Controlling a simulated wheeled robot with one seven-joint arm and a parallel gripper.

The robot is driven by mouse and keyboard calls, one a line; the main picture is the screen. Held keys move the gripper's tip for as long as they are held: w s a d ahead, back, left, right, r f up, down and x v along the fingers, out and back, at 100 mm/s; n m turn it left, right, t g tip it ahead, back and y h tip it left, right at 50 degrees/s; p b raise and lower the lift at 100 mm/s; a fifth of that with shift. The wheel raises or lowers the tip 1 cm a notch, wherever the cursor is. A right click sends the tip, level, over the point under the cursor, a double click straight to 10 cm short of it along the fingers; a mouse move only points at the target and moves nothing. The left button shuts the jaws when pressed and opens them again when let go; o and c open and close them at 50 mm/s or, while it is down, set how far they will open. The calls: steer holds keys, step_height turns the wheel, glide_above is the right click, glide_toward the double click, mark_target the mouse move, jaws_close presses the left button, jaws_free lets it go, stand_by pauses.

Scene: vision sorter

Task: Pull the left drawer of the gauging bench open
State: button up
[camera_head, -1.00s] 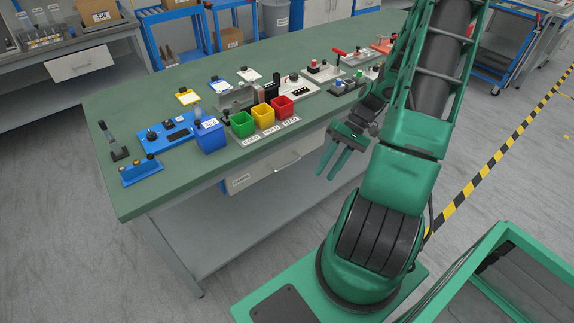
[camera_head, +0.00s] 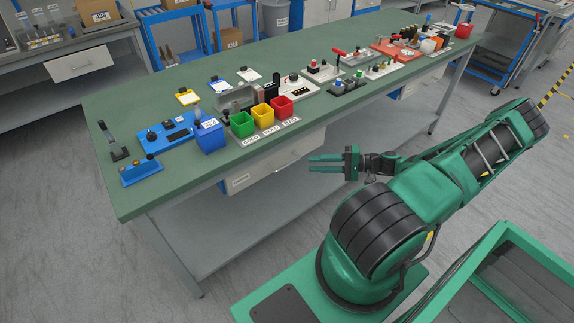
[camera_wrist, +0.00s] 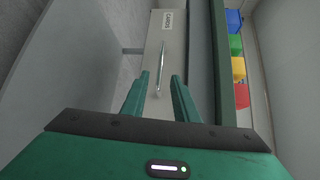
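The gauging bench (camera_head: 330,60) has a green top. Its left drawer (camera_head: 262,181) is under the front edge, a pale front with a small label at its left end. The drawer looks shut. In the wrist view the drawer front (camera_wrist: 178,45) carries a label and a slim metal bar handle (camera_wrist: 160,70). My gripper (camera_head: 311,163) is in front of the drawer's right part, with its fingers pointing left. In the wrist view the two fingers (camera_wrist: 161,80) are apart, with the handle ahead and between them in the picture. Nothing is held; contact with the handle does not show.
Blue, green, yellow and red bins (camera_head: 241,124) stand along the bench's front edge above the drawer. A lower shelf (camera_head: 215,230) lies under the drawer. The floor in front of the bench is free around my gripper.

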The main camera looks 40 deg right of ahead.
mark_target(289, 164)
steer(key=x, duration=1)
steer(key=shift+w+a, duration=0.2)
steer(key=shift+w, duration=0.1)
steer(key=shift+c, duration=0.6)
